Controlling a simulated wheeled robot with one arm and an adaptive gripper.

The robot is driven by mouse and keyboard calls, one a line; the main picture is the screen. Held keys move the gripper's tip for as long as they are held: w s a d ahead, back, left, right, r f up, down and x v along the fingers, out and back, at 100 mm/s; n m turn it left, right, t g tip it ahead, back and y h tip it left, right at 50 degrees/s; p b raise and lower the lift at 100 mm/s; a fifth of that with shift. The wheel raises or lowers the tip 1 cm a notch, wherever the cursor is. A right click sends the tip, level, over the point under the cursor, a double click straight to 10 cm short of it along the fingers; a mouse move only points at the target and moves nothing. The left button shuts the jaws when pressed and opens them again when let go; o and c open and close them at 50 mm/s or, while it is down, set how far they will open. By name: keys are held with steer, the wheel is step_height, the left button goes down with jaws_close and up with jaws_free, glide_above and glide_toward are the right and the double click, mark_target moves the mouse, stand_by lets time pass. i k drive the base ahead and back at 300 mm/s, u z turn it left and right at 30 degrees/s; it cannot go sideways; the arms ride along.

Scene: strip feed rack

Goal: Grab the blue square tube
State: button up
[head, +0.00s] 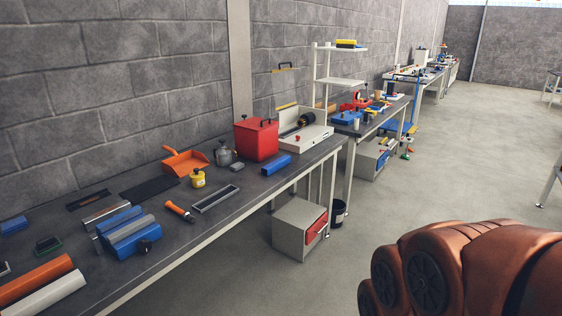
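A short blue bar with flat sides, which looks like the blue square tube (277,164), lies on the dark workbench (237,202) near its front edge. It is in front of the white machine (303,134) and to the right of the red box. Nothing touches it from above. My gripper is not in view; only the copper-coloured links of my arm show at the lower right, well apart from the bench.
A grey open tray (215,199), orange-handled tool (180,211), yellow pot (198,178), red box (256,138) and orange dustpan (185,160) stand nearby. Blue and grey bars and orange and white tubes lie at left. A grey cabinet (300,228) stands below. The floor at right is clear.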

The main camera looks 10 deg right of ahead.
mark_target(272, 167)
steer(key=z, duration=0.45)
steer(key=i, duration=2.4)
steer(key=u, duration=1.5)
steer(key=i, duration=0.6)
steer(key=u, duration=0.5)
